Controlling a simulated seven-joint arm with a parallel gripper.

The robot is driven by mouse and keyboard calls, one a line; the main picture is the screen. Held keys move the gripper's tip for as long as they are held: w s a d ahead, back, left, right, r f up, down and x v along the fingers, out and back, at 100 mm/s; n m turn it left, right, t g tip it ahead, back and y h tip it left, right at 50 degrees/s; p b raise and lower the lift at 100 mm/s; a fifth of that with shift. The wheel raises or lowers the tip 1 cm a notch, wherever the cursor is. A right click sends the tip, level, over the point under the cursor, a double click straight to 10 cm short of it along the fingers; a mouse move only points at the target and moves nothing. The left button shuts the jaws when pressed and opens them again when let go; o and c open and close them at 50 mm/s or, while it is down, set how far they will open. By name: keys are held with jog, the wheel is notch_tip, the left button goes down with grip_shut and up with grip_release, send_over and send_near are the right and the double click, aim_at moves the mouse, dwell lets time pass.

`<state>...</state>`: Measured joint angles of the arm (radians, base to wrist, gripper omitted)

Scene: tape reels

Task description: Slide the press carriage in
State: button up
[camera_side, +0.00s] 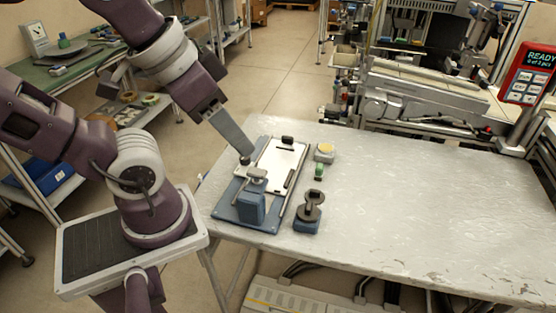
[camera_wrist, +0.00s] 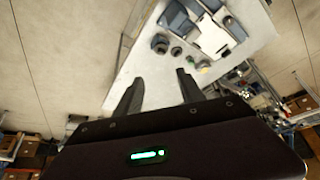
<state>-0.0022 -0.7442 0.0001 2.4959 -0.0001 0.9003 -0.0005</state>
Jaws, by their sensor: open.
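The press fixture (camera_side: 228,209) is a blue base plate on the table, with a white plate (camera_side: 272,172) on it and a blue block (camera_side: 251,208) with a grey top at its near end. A small black knob (camera_side: 287,140) stands at the white plate's far end. I cannot tell surely which part is the carriage. My gripper (camera_side: 246,158) is above the fixture's left side, apparently apart from it. In the wrist view my gripper (camera_wrist: 160,76) has its two fingers spread with nothing between them, and the white plate (camera_wrist: 212,38) shows beyond, toward the top right.
A dark reel on a blue stand (camera_side: 308,214), a small green-topped item (camera_side: 319,172) and a yellow-topped box (camera_side: 324,153) stand just right of the fixture. The table's right side (camera_side: 430,210) is clear. A red-framed screen (camera_side: 528,75) reading READY stands at the back right.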

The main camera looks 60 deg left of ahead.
jog(key=shift+o, duration=0.7)
jog(key=w+a+r+n+g, duration=0.1)
jog(key=w+a, duration=0.4)
jog(key=w, duration=0.6)
jog(key=shift+w+r+n+g+y, duration=0.15)
jog(key=shift+w+n+g+y, duration=0.2)
jog(key=shift+n, duration=0.55)
jog(key=n+g, duration=0.4)
jog(key=n, duration=0.2)
send_over(287, 137)
notch_tip(287, 137, down, 21)
jog(key=shift+a+f, duration=0.15)
notch_tip(287, 137, down, 6)
jog(key=shift+r, duration=0.15)
jog(key=shift+f, duration=0.45)
grip_shut()
